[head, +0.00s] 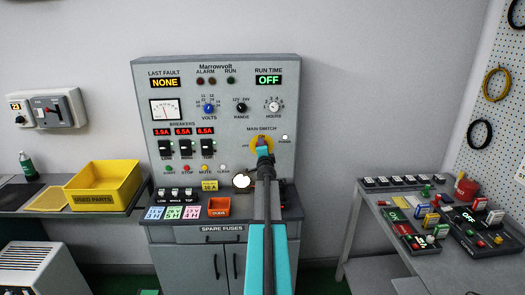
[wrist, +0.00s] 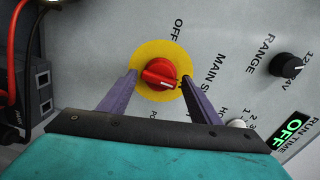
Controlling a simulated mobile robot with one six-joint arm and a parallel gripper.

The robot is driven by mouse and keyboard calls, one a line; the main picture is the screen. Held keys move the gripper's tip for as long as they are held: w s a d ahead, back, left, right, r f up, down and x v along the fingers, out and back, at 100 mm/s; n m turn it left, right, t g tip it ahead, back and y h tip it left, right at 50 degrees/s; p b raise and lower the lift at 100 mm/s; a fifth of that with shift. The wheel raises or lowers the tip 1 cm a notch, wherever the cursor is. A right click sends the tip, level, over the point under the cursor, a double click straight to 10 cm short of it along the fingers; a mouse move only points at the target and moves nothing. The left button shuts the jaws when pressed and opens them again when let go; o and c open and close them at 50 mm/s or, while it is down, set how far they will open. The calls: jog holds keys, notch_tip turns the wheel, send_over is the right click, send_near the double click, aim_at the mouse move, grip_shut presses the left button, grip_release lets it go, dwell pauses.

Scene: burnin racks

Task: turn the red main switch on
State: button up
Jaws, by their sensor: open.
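The red main switch (wrist: 159,74) is a rotary knob on a round yellow plate (wrist: 150,50) on the grey panel. In the wrist view, OFF is printed beside the plate. My gripper (wrist: 160,78) is open in front of the panel, with one purple finger on each side of the knob. A gap shows between each fingertip and the knob, and I cannot tell how deep the fingers reach. In the head view, my gripper (head: 263,146) covers most of the knob, and part of the yellow plate (head: 254,142) shows.
The panel (head: 215,70) also carries the RANGE knob (wrist: 287,66), breakers and displays; RUN TIME (head: 268,79) reads OFF. Red and black cables hang at the wrist view's left. A yellow bin (head: 103,186) stands left, and a bench with switch boxes stands right.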

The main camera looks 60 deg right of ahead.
jog(key=b+v, duration=0.1)
jog(key=v, duration=1.2)
dwell(0.4)
jog(key=shift+a, duration=0.15)
dwell(0.5)
